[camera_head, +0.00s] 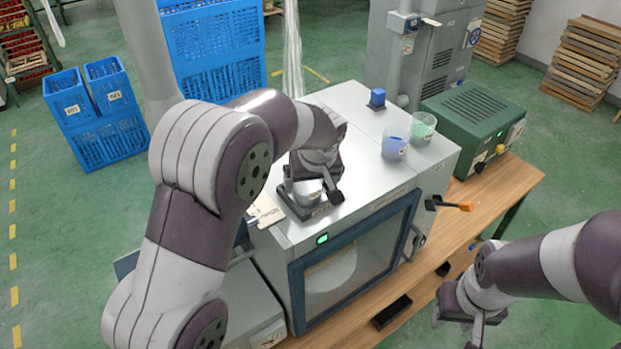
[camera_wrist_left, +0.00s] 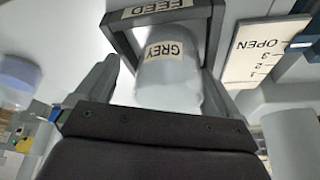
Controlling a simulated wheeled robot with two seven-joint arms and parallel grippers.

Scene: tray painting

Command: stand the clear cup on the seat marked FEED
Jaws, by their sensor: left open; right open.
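A clear cup (camera_head: 307,190) with grey contents and a GREY label stands at the seat marked FEED (camera_head: 323,210), a dark square frame on top of the grey cabinet. In the left wrist view the cup (camera_wrist_left: 168,82) is inside the frame (camera_wrist_left: 207,15), whose FEED label shows behind it. My left gripper (camera_head: 312,186) is open, with one finger on each side of the cup; in the left wrist view gaps show between the fingers (camera_wrist_left: 160,85) and the cup. My right gripper (camera_head: 460,318) is open and empty at the lower right, beyond the bench edge.
A blue-filled cup (camera_head: 394,148) and a green-filled cup (camera_head: 423,128) stand on the cabinet top (camera_head: 350,110) behind, near a blue knob (camera_head: 377,97). A card marked OPEN (camera_wrist_left: 262,50) lies beside the seat. A green box (camera_head: 470,118) is on the wooden bench (camera_head: 500,195) at right.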

